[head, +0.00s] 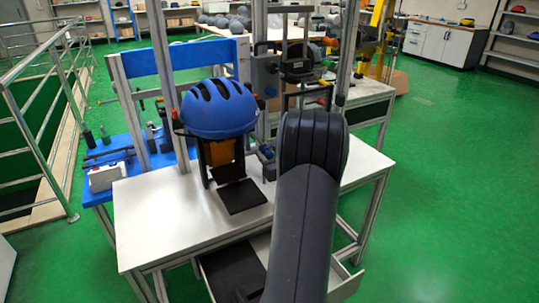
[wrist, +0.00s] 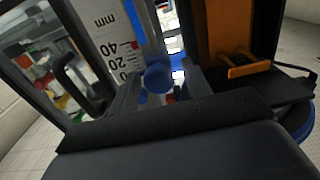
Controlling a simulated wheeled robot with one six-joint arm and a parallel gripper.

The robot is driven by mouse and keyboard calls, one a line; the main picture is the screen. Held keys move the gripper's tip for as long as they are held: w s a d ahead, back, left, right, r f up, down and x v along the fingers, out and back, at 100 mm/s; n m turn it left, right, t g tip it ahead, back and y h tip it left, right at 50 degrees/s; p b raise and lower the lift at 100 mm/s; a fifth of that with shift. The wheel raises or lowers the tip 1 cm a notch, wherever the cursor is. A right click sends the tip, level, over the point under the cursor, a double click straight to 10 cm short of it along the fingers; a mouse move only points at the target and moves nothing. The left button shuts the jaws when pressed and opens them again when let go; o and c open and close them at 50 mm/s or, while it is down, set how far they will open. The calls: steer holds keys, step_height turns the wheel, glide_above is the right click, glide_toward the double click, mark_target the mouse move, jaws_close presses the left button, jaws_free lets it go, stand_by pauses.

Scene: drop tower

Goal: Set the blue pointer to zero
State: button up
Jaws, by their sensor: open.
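A white scale (wrist: 112,45) marked "mm", with 40 and 20 readable, stands tilted in the wrist view. A round blue knob (wrist: 157,76), seemingly part of the blue pointer, is beside the scale's lower end. The exact reading cannot be told. My gripper (wrist: 162,88) is open, its grey fingers on either side of the knob; I cannot tell whether they touch it. In the head view my own arm covers the gripper, and the scale cannot be made out there.
A blue helmet (head: 219,108) sits on the tower above the white table (head: 150,220). An orange block (wrist: 229,30) is right of the knob in the wrist view, and a black handle (wrist: 80,78) is left. An open drawer (head: 345,286) juts from the table. Green floor lies clear at right.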

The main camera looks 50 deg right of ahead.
steer(key=v, duration=1.1)
steer(key=shift+w+d, duration=0.1)
steer(key=shift+w, duration=0.1)
steer(key=x, duration=1)
steer(key=f, duration=0.1)
steer(key=f+b, duration=0.1)
steer(key=shift+w+f, duration=0.3)
steer(key=shift+f, duration=0.05)
steer(key=shift+s+f, duration=0.1)
steer(key=shift+s, duration=0.7)
